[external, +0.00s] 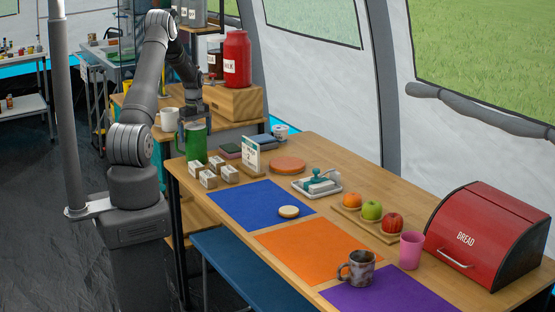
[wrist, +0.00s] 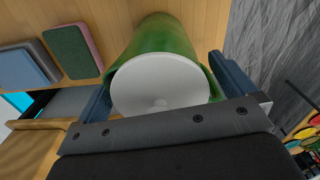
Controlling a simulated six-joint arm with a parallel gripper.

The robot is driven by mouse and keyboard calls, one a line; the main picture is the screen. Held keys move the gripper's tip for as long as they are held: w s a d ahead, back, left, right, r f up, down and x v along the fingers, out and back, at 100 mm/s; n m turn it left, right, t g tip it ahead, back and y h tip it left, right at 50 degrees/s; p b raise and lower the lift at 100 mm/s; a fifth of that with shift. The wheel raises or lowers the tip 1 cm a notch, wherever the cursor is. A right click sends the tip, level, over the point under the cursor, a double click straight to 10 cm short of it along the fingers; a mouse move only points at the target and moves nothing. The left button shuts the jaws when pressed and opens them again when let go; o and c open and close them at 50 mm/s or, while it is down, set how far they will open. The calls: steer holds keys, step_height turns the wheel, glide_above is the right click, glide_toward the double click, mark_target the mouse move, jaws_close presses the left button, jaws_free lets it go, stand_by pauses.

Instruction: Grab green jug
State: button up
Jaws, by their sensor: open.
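The green jug (external: 195,145) stands upright at the far left corner of the wooden table, its handle to the left. In the wrist view the jug (wrist: 165,38) shows its green side and a round pale top, its handle partly hidden by the right finger. My gripper (external: 195,118) is just above the jug's top, pointing down. In the wrist view my gripper (wrist: 162,90) is open, one blue-grey finger on either side of the jug's top. I cannot tell whether either finger touches it.
Small labelled boxes (external: 208,179) and a white menu card (external: 251,155) stand close to the jug's right. A white mug (external: 169,119) and a wooden box (external: 233,102) with a red jar (external: 237,60) are behind. A blue mat (external: 245,205) lies in front.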

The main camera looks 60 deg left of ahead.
steer(key=c, duration=1.7)
steer(key=shift+r, duration=0.2)
steer(key=shift+c, duration=0.2)
